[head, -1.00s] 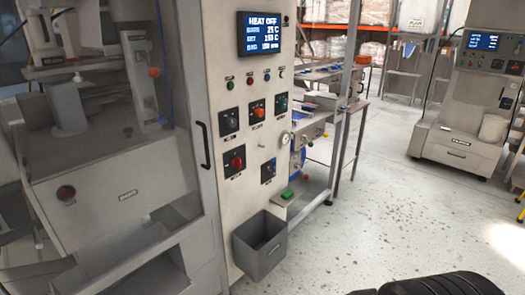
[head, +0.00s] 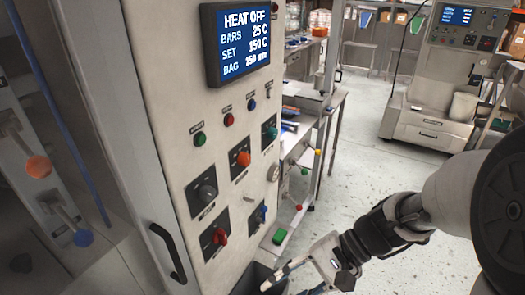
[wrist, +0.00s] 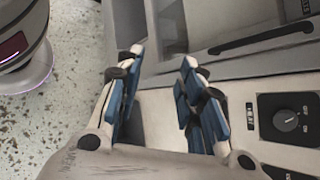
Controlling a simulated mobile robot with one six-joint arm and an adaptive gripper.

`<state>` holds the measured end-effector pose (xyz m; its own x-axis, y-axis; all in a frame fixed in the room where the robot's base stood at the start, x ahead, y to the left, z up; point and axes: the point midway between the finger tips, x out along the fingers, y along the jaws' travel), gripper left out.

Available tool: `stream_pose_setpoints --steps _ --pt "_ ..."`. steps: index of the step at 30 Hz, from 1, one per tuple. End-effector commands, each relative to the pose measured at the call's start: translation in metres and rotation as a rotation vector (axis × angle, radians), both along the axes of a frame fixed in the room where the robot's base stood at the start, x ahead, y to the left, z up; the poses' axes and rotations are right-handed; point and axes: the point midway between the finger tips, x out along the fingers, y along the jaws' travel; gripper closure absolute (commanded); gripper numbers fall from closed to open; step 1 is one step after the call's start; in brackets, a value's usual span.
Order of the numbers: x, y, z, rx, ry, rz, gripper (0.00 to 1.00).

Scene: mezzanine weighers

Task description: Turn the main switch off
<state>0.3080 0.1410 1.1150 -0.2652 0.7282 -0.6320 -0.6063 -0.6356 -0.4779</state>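A red rotary switch (head: 220,237) on a black plate sits low on the pale control panel (head: 165,140); its label is too small to read, so I cannot confirm it is the main switch. My gripper (head: 290,285) is at the bottom of the head view, below and right of the red switch and apart from it. In the wrist view my gripper (wrist: 163,58) has its blue-padded fingers spread with nothing between them. A dark round knob (wrist: 290,121) on a black plate shows at the right there.
Above the red switch are a dark knob (head: 206,192), an orange knob (head: 243,158) and a screen (head: 240,42) reading HEAT OFF. A black door handle (head: 168,252) stands left of the switches. A grey bin (head: 256,275) hangs below. Open floor lies right.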

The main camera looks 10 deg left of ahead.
Motion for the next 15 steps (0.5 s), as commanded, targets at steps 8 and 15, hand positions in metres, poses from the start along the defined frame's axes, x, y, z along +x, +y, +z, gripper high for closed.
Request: stream_pose_setpoints --steps 8,15 --pt "0.071 0.03 -0.024 0.345 0.348 -0.327 0.65" --pt "0.121 0.026 -0.08 0.575 0.553 -0.657 0.65"
